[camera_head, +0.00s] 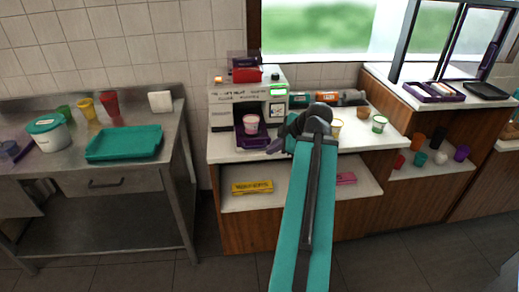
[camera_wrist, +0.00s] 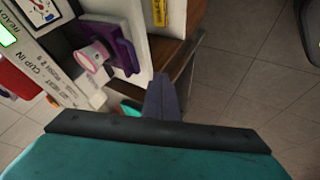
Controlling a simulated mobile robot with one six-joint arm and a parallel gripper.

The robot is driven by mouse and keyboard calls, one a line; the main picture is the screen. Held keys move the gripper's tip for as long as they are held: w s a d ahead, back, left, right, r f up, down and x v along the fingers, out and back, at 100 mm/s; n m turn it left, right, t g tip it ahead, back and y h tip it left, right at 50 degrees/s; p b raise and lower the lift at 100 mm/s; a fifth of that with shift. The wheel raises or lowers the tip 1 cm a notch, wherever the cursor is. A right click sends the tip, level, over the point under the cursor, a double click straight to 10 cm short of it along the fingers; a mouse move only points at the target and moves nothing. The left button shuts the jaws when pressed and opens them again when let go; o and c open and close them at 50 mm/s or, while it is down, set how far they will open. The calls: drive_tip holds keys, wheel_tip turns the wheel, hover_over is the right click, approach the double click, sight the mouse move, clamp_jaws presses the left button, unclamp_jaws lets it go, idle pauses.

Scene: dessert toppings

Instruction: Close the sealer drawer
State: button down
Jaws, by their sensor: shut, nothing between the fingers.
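The sealer (camera_head: 225,110) is a white machine with a red and purple top and a lit green display, standing on the white counter. Its purple drawer (camera_head: 243,143) is out at the front, with a pink-and-white cup (camera_head: 251,125) upright in it. The wrist view shows the purple drawer (camera_wrist: 126,50) and the cup (camera_wrist: 90,58) from above at an angle. My gripper (camera_head: 273,146) is just right of the drawer's front, its fingers together and empty. In the wrist view the gripper (camera_wrist: 162,92) is apart from the drawer in the picture; exact depth is unclear.
Several cups (camera_head: 379,123) stand on the counter to the right, partly behind my arm. A yellow box (camera_head: 252,187) lies on the shelf below. A steel table (camera_head: 100,175) with a teal tray (camera_head: 123,144) is at the left. Floor is clear between.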

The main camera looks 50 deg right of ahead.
drive_tip(key=shift+s+d+r, duration=0.15)
drive_tip(key=shift+d+r, duration=0.05)
drive_tip(key=shift+r, duration=0.1)
drive_tip(key=shift+f, duration=0.1)
drive_tip(key=w+d+f+p, duration=0.2)
drive_tip(key=w+f+p, duration=0.4)
drive_tip(key=w+p, duration=0.3)
drive_tip(key=shift+w+d+f, duration=0.2)
drive_tip(key=shift+d+f, duration=0.05)
drive_tip(key=shift+f, duration=0.15)
idle(1.1)
drive_tip(key=shift+d, duration=0.1)
drive_tip(key=shift+w, duration=0.15)
